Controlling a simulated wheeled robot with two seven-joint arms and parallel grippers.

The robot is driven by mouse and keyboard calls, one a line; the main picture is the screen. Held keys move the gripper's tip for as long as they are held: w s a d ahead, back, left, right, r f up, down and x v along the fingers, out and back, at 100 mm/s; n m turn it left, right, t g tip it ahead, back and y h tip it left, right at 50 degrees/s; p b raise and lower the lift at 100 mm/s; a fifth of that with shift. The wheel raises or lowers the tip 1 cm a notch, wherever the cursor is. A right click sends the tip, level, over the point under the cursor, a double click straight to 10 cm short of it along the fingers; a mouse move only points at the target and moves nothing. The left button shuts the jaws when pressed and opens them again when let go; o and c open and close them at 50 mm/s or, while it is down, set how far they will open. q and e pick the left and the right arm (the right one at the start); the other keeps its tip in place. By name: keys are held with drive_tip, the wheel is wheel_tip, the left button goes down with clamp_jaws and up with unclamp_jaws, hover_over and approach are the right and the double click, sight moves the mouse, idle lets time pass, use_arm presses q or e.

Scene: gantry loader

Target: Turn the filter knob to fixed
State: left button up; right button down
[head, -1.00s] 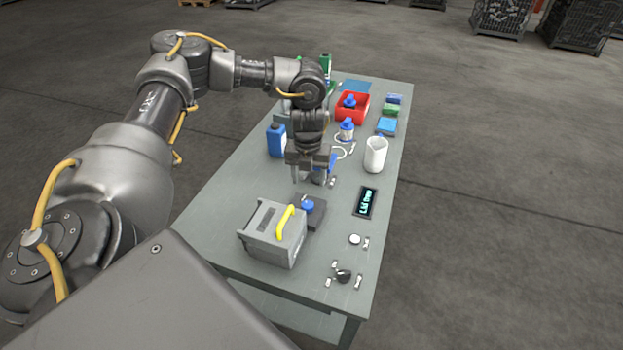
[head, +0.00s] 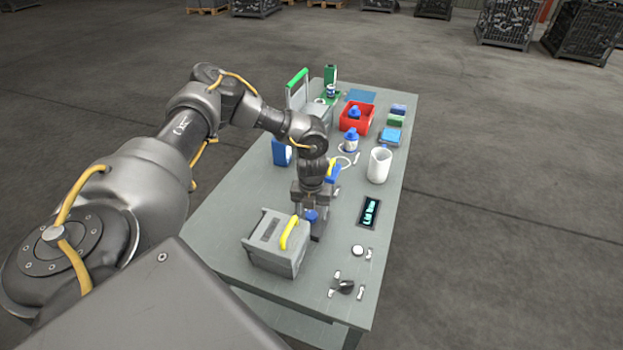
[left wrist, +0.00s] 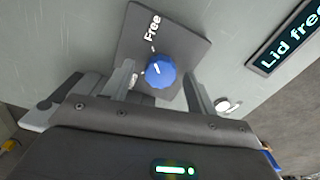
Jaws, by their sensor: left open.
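The blue filter knob (left wrist: 161,72) sits on a dark plate (left wrist: 181,42) in the left wrist view. The word "Free" is printed on the plate beside it, and the white mark on the knob points roughly toward that word. My left gripper (left wrist: 158,69) is open, with one finger on each side of the knob; I cannot tell whether they touch it. In the head view my left gripper (head: 311,222) points down over the plate, and the knob (head: 311,214) is partly hidden by it. My right gripper is not in view.
A grey box (head: 266,262) with a yellow handle stands close beside the gripper. A display (head: 369,213) reading "Lid free" lies to the right. A white cup (head: 380,166), a red bin (head: 358,118) and a blue container (head: 281,152) stand farther back. The near right holds small fittings (head: 346,287).

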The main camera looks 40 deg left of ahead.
use_arm(q)
drive_tip(key=shift+f, duration=0.1)
drive_tip(key=c, duration=1)
drive_tip(key=shift+r+n+p, duration=0.2)
drive_tip(key=shift+n+p, duration=1.2)
drive_tip(key=n+p, duration=0.5)
drive_tip(key=n, duration=0.1)
drive_tip(key=n+p, duration=0.4)
drive_tip(key=n, duration=0.1)
drive_tip(key=shift+n, duration=0.3)
drive_tip(key=shift+f+n+p, duration=0.15)
drive_tip(key=shift+n+p, duration=1.25)
drive_tip(key=shift+n, duration=0.3)
drive_tip(key=o, duration=1)
